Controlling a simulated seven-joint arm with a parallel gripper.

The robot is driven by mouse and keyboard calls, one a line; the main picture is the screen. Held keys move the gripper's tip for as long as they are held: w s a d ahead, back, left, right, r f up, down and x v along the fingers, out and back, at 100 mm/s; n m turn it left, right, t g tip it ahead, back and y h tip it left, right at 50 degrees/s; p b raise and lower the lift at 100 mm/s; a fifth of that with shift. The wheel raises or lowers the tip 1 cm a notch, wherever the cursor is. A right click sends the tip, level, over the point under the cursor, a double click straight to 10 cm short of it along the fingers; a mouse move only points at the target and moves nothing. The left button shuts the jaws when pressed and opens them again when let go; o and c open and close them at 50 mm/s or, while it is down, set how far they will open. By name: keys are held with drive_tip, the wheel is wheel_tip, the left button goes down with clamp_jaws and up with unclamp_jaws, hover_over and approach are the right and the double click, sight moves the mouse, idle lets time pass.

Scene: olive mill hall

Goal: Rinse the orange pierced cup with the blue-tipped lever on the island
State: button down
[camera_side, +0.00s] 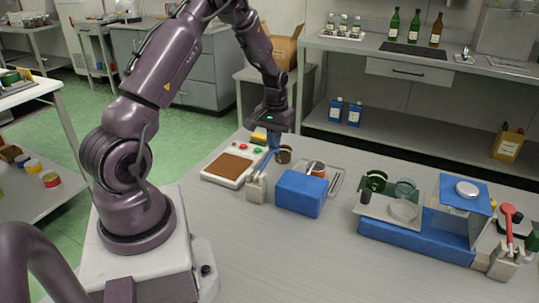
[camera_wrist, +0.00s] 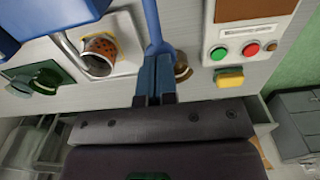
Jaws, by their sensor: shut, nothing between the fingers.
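The orange pierced cup (camera_wrist: 100,45) lies in a pale basin below a curved metal spout (camera_wrist: 72,52) in the wrist view. In the side view the cup (camera_side: 317,169) shows only partly behind a blue box (camera_side: 301,194). The blue-tipped lever (camera_side: 265,163) rises from a pale block left of that box. In the wrist view its blue arm (camera_wrist: 152,22) reaches to my fingertips. My gripper (camera_side: 274,147) is shut and empty, pointing down at the lever's tip. Its blue fingers (camera_wrist: 158,56) overlap the tip there; I cannot tell whether they touch.
A brown jar (camera_side: 284,155) stands close beside my fingers. A panel with red and green buttons (camera_side: 232,168) lies to the left, with a yellow block (camera_side: 259,136) behind. A red lever (camera_side: 509,217) and a second blue unit (camera_side: 415,238) stand right. The front counter is clear.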

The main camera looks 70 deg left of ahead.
drive_tip(key=shift+f, duration=2.45)
drive_tip(key=shift+r, duration=3.05)
drive_tip(key=shift+r, duration=2.5)
